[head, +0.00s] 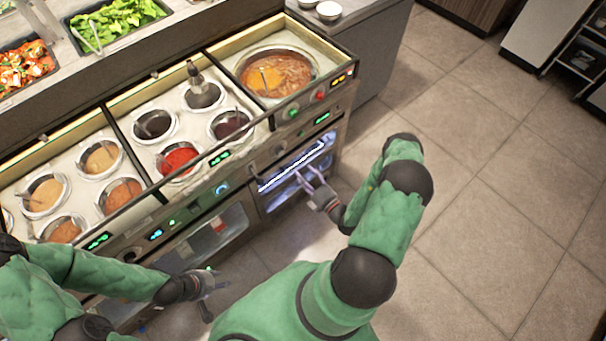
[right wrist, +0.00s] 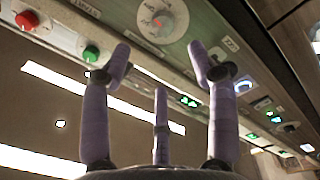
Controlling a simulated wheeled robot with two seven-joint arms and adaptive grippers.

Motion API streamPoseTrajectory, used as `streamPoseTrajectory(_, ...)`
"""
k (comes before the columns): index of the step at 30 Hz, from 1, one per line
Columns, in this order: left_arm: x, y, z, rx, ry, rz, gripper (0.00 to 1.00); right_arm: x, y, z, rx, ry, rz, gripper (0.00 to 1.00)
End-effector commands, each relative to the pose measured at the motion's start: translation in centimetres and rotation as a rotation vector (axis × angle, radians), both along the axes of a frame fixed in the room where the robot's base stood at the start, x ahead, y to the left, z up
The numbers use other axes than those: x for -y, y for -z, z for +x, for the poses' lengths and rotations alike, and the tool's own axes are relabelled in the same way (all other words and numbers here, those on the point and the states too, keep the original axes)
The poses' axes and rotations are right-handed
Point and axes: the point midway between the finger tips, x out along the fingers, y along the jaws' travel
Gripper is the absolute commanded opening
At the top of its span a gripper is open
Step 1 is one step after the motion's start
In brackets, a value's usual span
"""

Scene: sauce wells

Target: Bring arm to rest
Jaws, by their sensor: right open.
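My right gripper (head: 312,180) is open and empty in front of the lit glass oven door (head: 297,172) below the counter. In the right wrist view, its purple fingers (right wrist: 160,75) stand apart with nothing between them, below the control panel with a round dial (right wrist: 162,20). My left gripper (head: 208,280) is at the lower left in the head view, in front of the counter's lower glass doors. It is small and dark there, and its finger opening is not clear. I see nothing held in it.
The counter holds sauce wells, among them a red sauce (head: 179,160) and a large soup pot (head: 277,73). A ladle handle (head: 194,72) sticks up from one well. Salad trays (head: 115,20) lie behind. The tiled floor (head: 480,170) at the right is clear.

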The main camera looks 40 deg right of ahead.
Motion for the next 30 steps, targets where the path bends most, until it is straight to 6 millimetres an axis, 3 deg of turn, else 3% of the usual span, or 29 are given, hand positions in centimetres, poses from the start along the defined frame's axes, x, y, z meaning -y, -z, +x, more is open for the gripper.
streamPoseTrajectory(11,0.0,0.0,0.0,0.000,0.000,0.000,0.40,-0.1,0.0,0.1,-0.001,-0.003,-0.001,0.60)
streamPoseTrajectory(14,0.0,0.0,0.0,0.000,0.000,0.000,0.40,-1.5,-0.1,0.4,-0.009,-0.054,-0.020,0.60)
streamPoseTrajectory(17,0.0,0.0,0.0,0.000,0.000,0.000,0.40,-5.2,-0.3,0.7,-0.024,-0.194,-0.079,0.60)
streamPoseTrajectory(20,0.0,0.0,0.0,0.000,0.000,0.000,0.40,-11.0,-0.6,0.3,-0.028,-0.425,-0.192,0.60)
streamPoseTrajectory(22,0.0,0.0,0.0,0.000,0.000,0.000,0.40,-15.5,-0.8,-1.1,-0.009,-0.619,-0.301,0.60)
streamPoseTrajectory(27,0.0,0.0,0.0,0.000,0.000,0.000,0.40,-24.2,-1.0,-7.6,0.143,-1.115,-0.640,0.60)
streamPoseTrajectory(30,0.0,0.0,0.0,0.000,0.000,0.000,0.40,-26.7,-0.5,-12.4,0.309,-1.390,-0.869,0.60)
